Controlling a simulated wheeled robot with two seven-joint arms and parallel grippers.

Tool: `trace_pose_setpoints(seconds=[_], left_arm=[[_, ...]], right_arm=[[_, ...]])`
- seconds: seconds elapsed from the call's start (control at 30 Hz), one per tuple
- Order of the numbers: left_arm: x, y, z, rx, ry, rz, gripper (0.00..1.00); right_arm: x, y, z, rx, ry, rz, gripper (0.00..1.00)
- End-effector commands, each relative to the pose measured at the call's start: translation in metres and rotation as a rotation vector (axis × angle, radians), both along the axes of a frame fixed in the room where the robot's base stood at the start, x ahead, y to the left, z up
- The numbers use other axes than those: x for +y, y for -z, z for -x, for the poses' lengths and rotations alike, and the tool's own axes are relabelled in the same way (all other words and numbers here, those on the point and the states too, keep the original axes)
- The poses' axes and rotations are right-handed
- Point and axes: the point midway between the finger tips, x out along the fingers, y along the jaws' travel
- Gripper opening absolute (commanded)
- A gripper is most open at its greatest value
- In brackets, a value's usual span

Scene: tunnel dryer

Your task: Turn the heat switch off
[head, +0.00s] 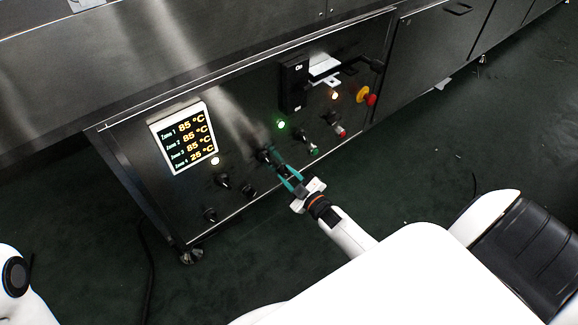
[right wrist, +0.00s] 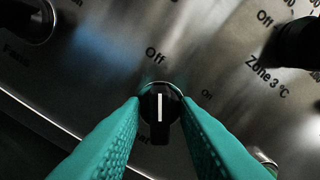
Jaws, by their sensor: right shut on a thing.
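The heat switch (right wrist: 159,108), a small black rotary knob, is between the teal fingers of my right gripper (right wrist: 160,120) in the right wrist view. The fingers are shut on its two sides. Its white pointer line stands nearly upright, toward the word "Off" printed above it; "On" is to its right. The label below is mostly hidden by a finger. In the head view my right gripper (head: 289,179) reaches the lower middle of the dark control panel (head: 240,120), and the fingers largely hide the knob. My left gripper is out of view.
A display (head: 184,138) shows zone temperatures at the panel's left. Other black knobs (head: 222,181) are to the left of my right gripper.

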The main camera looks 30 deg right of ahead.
Motion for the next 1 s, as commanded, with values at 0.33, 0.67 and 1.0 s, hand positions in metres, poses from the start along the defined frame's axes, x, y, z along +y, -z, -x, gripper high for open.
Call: trace_pose_setpoints(seconds=[0.33,0.67,1.0], left_arm=[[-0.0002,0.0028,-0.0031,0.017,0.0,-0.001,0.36],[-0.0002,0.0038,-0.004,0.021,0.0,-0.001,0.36],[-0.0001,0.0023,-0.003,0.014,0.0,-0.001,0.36]], right_arm=[[0.0007,0.0007,0.0003,-0.005,0.0,0.087,0.05],[0.0005,0.0008,0.0001,-0.006,0.0,0.094,0.05],[0.0004,0.0004,-0.0001,-0.007,-0.001,0.093,0.34]])
